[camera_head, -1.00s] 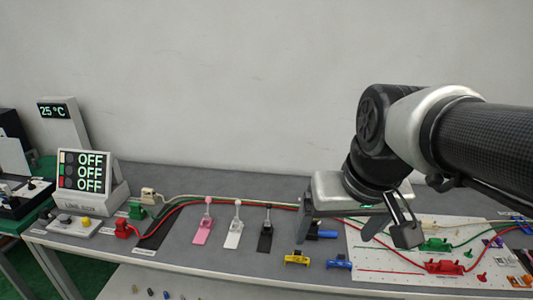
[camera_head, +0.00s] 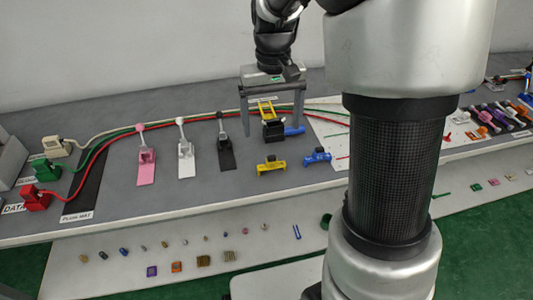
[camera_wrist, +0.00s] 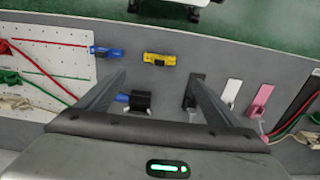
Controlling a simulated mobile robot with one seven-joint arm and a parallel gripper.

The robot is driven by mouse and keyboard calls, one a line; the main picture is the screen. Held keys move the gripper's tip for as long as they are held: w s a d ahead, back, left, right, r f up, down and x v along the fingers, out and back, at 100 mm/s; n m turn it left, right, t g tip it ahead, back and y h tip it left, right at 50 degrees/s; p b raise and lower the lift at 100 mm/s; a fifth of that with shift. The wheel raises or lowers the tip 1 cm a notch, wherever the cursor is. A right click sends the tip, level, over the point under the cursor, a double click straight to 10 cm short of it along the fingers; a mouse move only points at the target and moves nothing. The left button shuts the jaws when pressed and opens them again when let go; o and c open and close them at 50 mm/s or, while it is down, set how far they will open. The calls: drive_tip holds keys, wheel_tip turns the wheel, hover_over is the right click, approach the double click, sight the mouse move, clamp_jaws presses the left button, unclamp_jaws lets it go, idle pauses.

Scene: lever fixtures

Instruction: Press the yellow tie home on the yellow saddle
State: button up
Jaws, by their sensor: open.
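The yellow saddle (camera_head: 271,167), a low block with a small dark part on its top, sits near the table's front edge. It also shows in the wrist view (camera_wrist: 159,60), beyond my fingertips. I cannot make out a separate yellow tie on it. A yellow frame-like piece (camera_head: 266,108) shows between my fingers above a black block (camera_head: 273,131); I cannot tell if it is the tie. My gripper (camera_head: 271,128) points down with its fingers wide apart, behind the saddle and apart from it. The black block also shows in the wrist view (camera_wrist: 140,102).
A blue saddle (camera_head: 317,156) sits right of the yellow one. A blue piece (camera_head: 294,131) sticks out from the black block. Black (camera_head: 226,153), white (camera_head: 186,165) and pink (camera_head: 147,166) lever fixtures stand left. A white pegboard (camera_head: 328,133) lies right; my own column hides part.

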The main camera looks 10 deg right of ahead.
sight(272, 160)
wheel_tip(272, 160, down, 14)
drive_tip(key=b, duration=0.3)
drive_tip(key=shift+f+b, duration=0.2)
drive_tip(key=shift+b, duration=0.1)
drive_tip(key=c, duration=1.1)
